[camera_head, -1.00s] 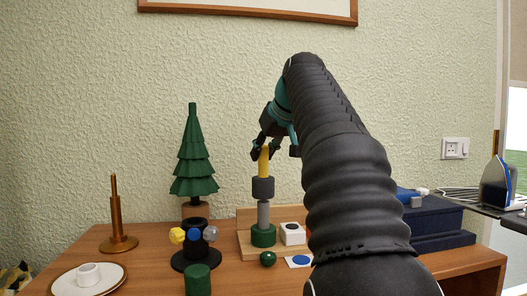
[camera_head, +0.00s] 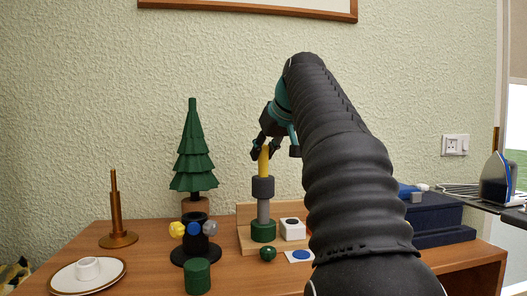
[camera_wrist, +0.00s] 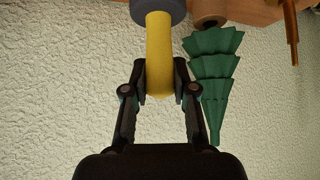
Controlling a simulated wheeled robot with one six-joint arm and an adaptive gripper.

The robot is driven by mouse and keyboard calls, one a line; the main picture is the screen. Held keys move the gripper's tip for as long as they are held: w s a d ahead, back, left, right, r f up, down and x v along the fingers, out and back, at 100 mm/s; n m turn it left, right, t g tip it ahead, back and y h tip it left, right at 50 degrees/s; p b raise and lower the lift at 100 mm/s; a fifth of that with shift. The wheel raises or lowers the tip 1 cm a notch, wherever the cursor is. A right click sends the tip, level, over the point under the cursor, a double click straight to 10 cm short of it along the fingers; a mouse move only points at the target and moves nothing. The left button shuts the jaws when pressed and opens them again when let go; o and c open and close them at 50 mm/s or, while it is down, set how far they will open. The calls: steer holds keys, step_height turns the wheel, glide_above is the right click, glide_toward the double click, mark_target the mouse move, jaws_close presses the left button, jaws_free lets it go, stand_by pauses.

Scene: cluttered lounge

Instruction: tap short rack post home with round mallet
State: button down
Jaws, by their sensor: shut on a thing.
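My gripper (camera_head: 261,152) is shut on the yellow handle (camera_wrist: 160,60) of the round mallet and holds it upright, head down. The grey mallet head (camera_head: 263,187) is directly over a thin grey post (camera_head: 263,211) and looks in contact with its top, though a tiny gap cannot be ruled out. The post stands upright in a green round collar (camera_head: 263,231) on a wooden rack (camera_head: 246,241). In the wrist view, the fingers flank the handle and the grey head (camera_wrist: 159,10) hides the post.
Left are a green tree (camera_head: 194,160), a black stand (camera_head: 183,256) with coloured knobs, a green cylinder (camera_head: 197,277), a copper stand (camera_head: 115,215) and a plate (camera_head: 62,279). Dark blue boxes (camera_head: 430,220) lie right.

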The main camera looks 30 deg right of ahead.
steer(key=shift+w+f, duration=0.1)
steer(key=shift+f, duration=0.3)
steer(key=shift+r, duration=0.15)
steer(key=shift+r+p, duration=0.55)
steer(key=shift+p, duration=0.2)
steer(key=shift+f, duration=0.15)
steer(key=shift+f+b, duration=0.8)
steer(key=shift+f, duration=0.05)
steer(key=shift+r, duration=0.1)
steer(key=shift+r+p, duration=0.6)
steer(key=shift+p, duration=0.25)
